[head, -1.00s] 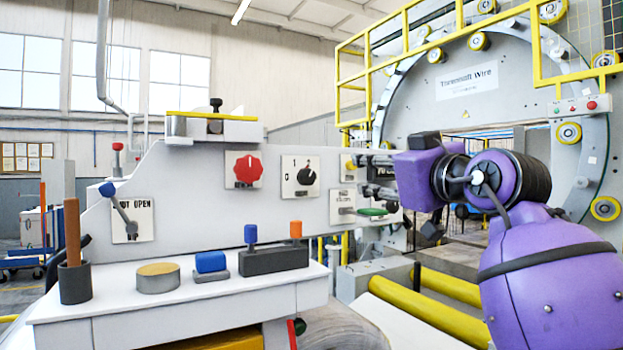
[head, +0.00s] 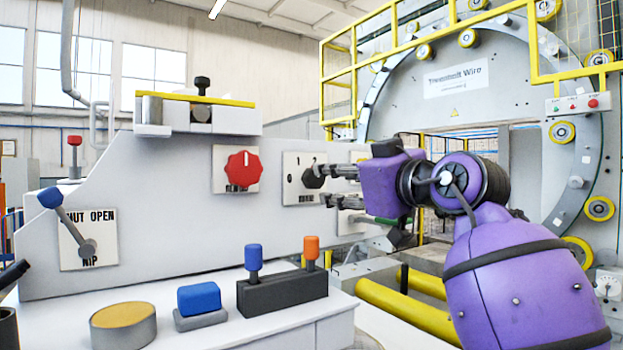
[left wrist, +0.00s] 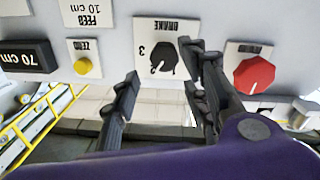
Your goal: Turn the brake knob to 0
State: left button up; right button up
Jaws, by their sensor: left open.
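The brake knob (head: 313,177) is black and sits on a white plate on the grey machine panel. In the left wrist view the brake knob (left wrist: 163,58) shows upside down with a white pointer line, under the word BRAKE and beside a 3. My left gripper (head: 330,186) is open in front of the plate, its fingers pointing at the panel. In the left wrist view my left gripper (left wrist: 160,66) has one finger beside the knob and the other farther off. I cannot tell whether a finger touches the knob. My right gripper is not in view.
A red knob (head: 238,171) is on the panel left of the brake knob. The nip lever (head: 72,224) is farther left. A yellow zero button (left wrist: 83,66) is on the other side. A control box (head: 282,292) with blue and orange levers stands on the ledge below.

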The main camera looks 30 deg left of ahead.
aim_at(320, 178)
pick_arm(q)
jog(key=p+x, duration=0.1)
jog(key=x, duration=0.6)
jog(key=shift+a+p, duration=0.1)
jog(key=shift+p, duration=0.3)
jog(key=shift+r, duration=0.15)
jog(key=c, duration=1)
